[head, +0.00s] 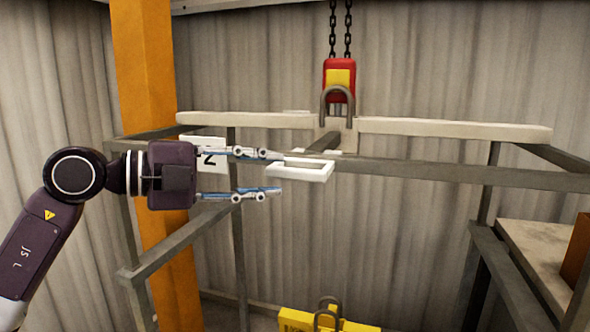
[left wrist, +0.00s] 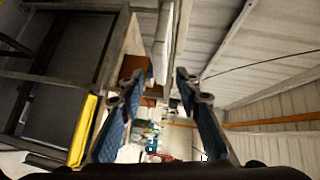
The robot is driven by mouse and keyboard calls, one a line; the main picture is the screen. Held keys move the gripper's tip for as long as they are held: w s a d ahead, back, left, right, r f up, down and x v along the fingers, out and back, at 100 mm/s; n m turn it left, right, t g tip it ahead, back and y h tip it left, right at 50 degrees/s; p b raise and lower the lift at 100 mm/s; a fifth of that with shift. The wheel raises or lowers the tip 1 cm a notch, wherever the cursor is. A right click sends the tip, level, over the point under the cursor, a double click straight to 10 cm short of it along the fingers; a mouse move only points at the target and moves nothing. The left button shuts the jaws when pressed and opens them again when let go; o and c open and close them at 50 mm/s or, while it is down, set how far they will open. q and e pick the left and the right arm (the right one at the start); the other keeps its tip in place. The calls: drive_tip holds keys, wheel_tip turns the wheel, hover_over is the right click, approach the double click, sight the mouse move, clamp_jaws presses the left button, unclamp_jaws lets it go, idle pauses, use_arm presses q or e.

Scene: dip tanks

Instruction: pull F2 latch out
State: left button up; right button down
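A white rectangular loop handle (head: 301,169), which looks like the latch, sticks out in front of the grey frame rail in the head view. A white plate with a "2" (head: 211,143) is partly hidden behind my left gripper. My left gripper (head: 281,172) points right, its two blue-padded fingers apart, one above the other. Its tips are at the handle's left end in the picture; contact and depth are unclear. In the left wrist view the fingers (left wrist: 157,82) are apart, with a pale bar beyond the gap. My right gripper is not in view.
A red and yellow chain hoist block (head: 339,80) hangs with its hook over the pale beam (head: 455,131). Grey frame rails (head: 450,173) surround the handle. A yellow lifting block (head: 300,320) stands below. An orange column (head: 150,80) is behind my arm.

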sight(289, 173)
use_arm(q)
drive_tip(key=p+x, duration=0.1)
drive_tip(key=x, duration=0.3)
drive_tip(key=shift+w+d+r+p, duration=0.1)
drive_tip(key=shift+w+d+p, duration=0.15)
drive_tip(key=shift+p, duration=0.1)
drive_tip(key=shift+w+d, duration=0.15)
drive_tip(key=shift+d, duration=0.4)
drive_tip(key=shift+f, duration=0.2)
clamp_jaws()
